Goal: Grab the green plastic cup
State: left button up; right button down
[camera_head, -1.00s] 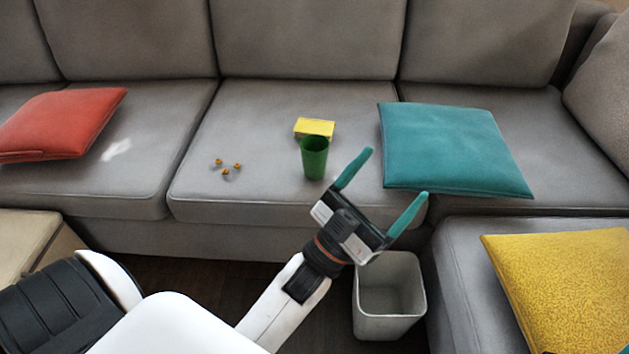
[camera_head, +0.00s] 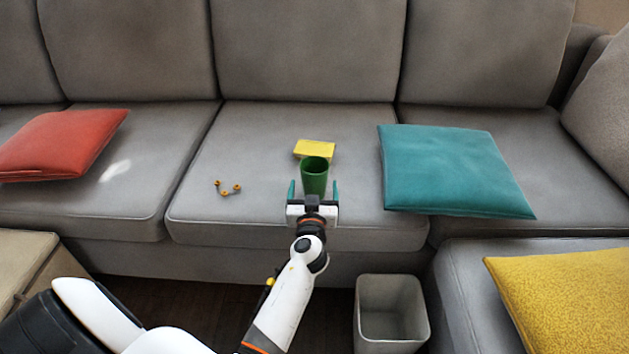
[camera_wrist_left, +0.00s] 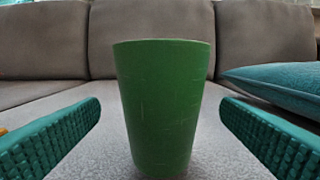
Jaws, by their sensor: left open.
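The green plastic cup (camera_head: 314,178) stands upright on the middle seat cushion of the grey sofa. My left gripper (camera_head: 313,188) is open, its teal fingers pointing away from me toward the cup, one on each side of it in the picture. In the left wrist view the cup (camera_wrist_left: 163,105) is large and central, between the two open fingers, with a gap on both sides. No finger touches it there. My right gripper is not in view.
A yellow block (camera_head: 314,149) lies just behind the cup. Several small orange-brown bits (camera_head: 227,189) lie left of it. A teal cushion (camera_head: 455,170) is to the right. A grey bin (camera_head: 391,310) stands on the floor in front. The seat between bits and cup is clear.

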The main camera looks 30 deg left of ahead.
aim_at(315, 169)
pick_arm(q)
jog(key=x, duration=0.6)
jog(key=shift+d+r, duration=0.1)
jog(key=shift+r, duration=0.2)
jog(key=c, duration=1.1)
